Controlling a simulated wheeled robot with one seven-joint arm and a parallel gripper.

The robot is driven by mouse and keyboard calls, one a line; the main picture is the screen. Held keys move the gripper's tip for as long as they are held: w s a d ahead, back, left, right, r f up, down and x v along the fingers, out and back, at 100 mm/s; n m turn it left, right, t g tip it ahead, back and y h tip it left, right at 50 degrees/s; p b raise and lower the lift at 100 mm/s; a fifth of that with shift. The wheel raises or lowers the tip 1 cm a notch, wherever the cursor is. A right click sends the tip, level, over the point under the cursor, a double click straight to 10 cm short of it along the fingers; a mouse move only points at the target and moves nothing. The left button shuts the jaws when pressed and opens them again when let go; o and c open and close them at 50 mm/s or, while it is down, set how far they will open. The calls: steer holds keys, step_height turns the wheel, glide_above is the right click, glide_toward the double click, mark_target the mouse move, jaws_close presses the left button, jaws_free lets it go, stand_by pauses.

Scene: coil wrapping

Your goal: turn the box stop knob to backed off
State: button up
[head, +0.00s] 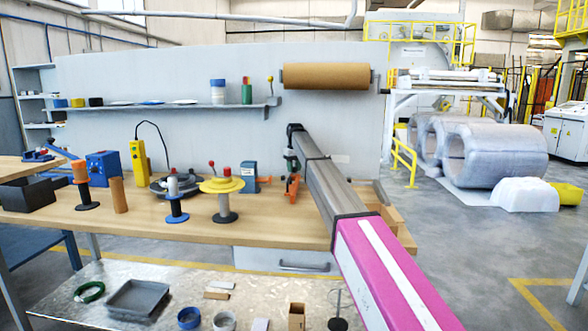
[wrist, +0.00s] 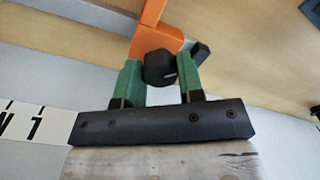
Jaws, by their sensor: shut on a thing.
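The box stop is an orange bracket that fills the upper middle of the wrist view (wrist: 155,38). In the head view an orange part (head: 292,190) shows on the bench just below my gripper. The black faceted box stop knob (wrist: 159,68) sits at the bracket's lower end. My gripper (wrist: 161,82) has its two green fingers on either side of the knob and is shut on it. In the head view my gripper (head: 291,163) is at the far end of my arm, and the knob cannot be made out there. No setting mark on the knob is legible.
The wooden bench (head: 270,226) carries a blue-grey device (head: 249,178) and a yellow spool (head: 222,186) to the left of my gripper. Wooden blocks (head: 397,223) lie right of my arm. A shelf (head: 180,106) and a brown roll (head: 326,77) are on the wall behind.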

steer(key=n, duration=0.5)
steer(key=shift+f+n, duration=0.1)
steer(key=shift+n, duration=0.2)
stand_by(0.4)
steer(key=o, duration=0.9)
steer(key=shift+o, duration=0.2)
step_height(320, 180, up, 10)
steer(key=shift+w+f, duration=0.15)
steer(key=shift+r, duration=0.55)
